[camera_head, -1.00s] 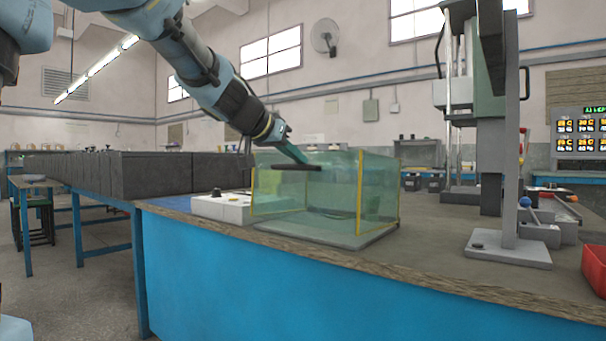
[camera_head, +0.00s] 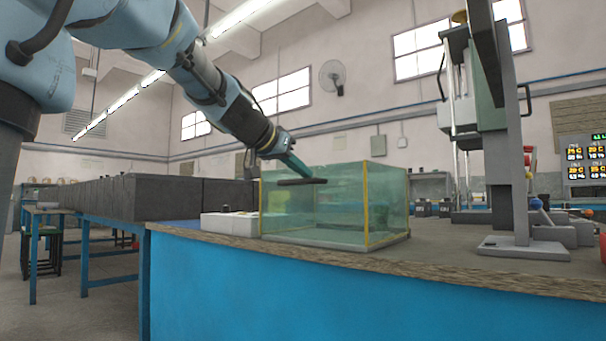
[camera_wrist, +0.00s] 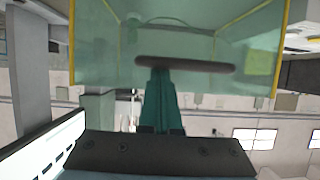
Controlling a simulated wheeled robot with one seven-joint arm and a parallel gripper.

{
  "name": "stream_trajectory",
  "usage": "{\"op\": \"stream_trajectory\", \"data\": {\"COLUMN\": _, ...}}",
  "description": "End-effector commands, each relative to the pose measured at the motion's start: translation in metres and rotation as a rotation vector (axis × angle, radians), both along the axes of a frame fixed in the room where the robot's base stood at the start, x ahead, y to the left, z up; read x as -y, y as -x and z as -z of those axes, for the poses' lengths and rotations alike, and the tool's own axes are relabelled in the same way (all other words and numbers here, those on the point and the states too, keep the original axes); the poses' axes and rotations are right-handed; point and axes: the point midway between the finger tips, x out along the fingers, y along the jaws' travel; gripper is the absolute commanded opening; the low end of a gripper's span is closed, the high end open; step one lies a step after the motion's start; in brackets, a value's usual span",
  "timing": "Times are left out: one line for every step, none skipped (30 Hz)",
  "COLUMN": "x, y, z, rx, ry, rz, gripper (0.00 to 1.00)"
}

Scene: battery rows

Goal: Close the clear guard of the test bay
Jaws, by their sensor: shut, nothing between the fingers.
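The clear guard (camera_head: 340,215) is a greenish see-through box with yellow edges, standing on a grey base on the blue bench. Its front panel looks upright; I cannot tell whether it is fully seated. A dark handle bar (camera_head: 314,181) runs across the upper front panel. My gripper (camera_head: 297,172) is shut and empty, coming down from the upper left, its teal fingertips at the handle. In the wrist view the shut fingers (camera_wrist: 160,85) reach the underside of the handle bar (camera_wrist: 205,66) as pictured, with the clear panel (camera_wrist: 110,60) behind. Exact contact is unclear.
A white box (camera_head: 230,224) sits just left of the guard. A tall press stand (camera_head: 512,170) with a grey foot is on the right. Dark grey blocks (camera_head: 165,205) line a bench at the left. The bench top between guard and press is clear.

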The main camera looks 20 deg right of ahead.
Motion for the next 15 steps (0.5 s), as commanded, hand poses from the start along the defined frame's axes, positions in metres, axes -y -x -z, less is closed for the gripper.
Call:
{"op": "stream_trajectory", "data": {"x": -0.010, "y": -0.002, "z": 0.031, "rx": -0.044, "ry": -0.042, "rz": 0.005, "gripper": 0.00}}
{"op": "stream_trajectory", "data": {"x": -0.010, "y": -0.002, "z": 0.031, "rx": -0.044, "ry": -0.042, "rz": 0.005, "gripper": 0.00}}
{"op": "stream_trajectory", "data": {"x": -0.010, "y": -0.002, "z": 0.031, "rx": -0.044, "ry": -0.042, "rz": 0.004, "gripper": 0.00}}
{"op": "stream_trajectory", "data": {"x": -0.010, "y": -0.002, "z": 0.032, "rx": -0.044, "ry": -0.042, "rz": 0.004, "gripper": 0.00}}
{"op": "stream_trajectory", "data": {"x": -0.010, "y": -0.002, "z": 0.032, "rx": -0.044, "ry": -0.042, "rz": 0.004, "gripper": 0.00}}
{"op": "stream_trajectory", "data": {"x": -0.010, "y": -0.002, "z": 0.032, "rx": -0.044, "ry": -0.042, "rz": 0.004, "gripper": 0.00}}
{"op": "stream_trajectory", "data": {"x": -0.010, "y": -0.002, "z": 0.032, "rx": -0.044, "ry": -0.042, "rz": 0.004, "gripper": 0.00}}
{"op": "stream_trajectory", "data": {"x": -0.010, "y": -0.002, "z": 0.031, "rx": -0.043, "ry": -0.042, "rz": 0.003, "gripper": 0.00}}
{"op": "stream_trajectory", "data": {"x": -0.011, "y": -0.001, "z": 0.031, "rx": -0.043, "ry": -0.043, "rz": 0.003, "gripper": 0.00}}
{"op": "stream_trajectory", "data": {"x": -0.013, "y": -0.001, "z": 0.029, "rx": -0.042, "ry": -0.042, "rz": 0.002, "gripper": 0.00}}
{"op": "stream_trajectory", "data": {"x": -0.014, "y": 0.000, "z": 0.028, "rx": -0.041, "ry": -0.042, "rz": 0.002, "gripper": 0.00}}
{"op": "stream_trajectory", "data": {"x": -0.017, "y": 0.001, "z": 0.026, "rx": -0.039, "ry": -0.041, "rz": 0.000, "gripper": 0.00}}
{"op": "stream_trajectory", "data": {"x": -0.020, "y": 0.004, "z": 0.023, "rx": -0.038, "ry": -0.041, "rz": 0.001, "gripper": 0.00}}
{"op": "stream_trajectory", "data": {"x": -0.023, "y": 0.005, "z": 0.020, "rx": -0.037, "ry": -0.038, "rz": -0.001, "gripper": 0.00}}
{"op": "stream_trajectory", "data": {"x": -0.027, "y": 0.009, "z": 0.015, "rx": -0.034, "ry": -0.035, "rz": 0.000, "gripper": 0.00}}
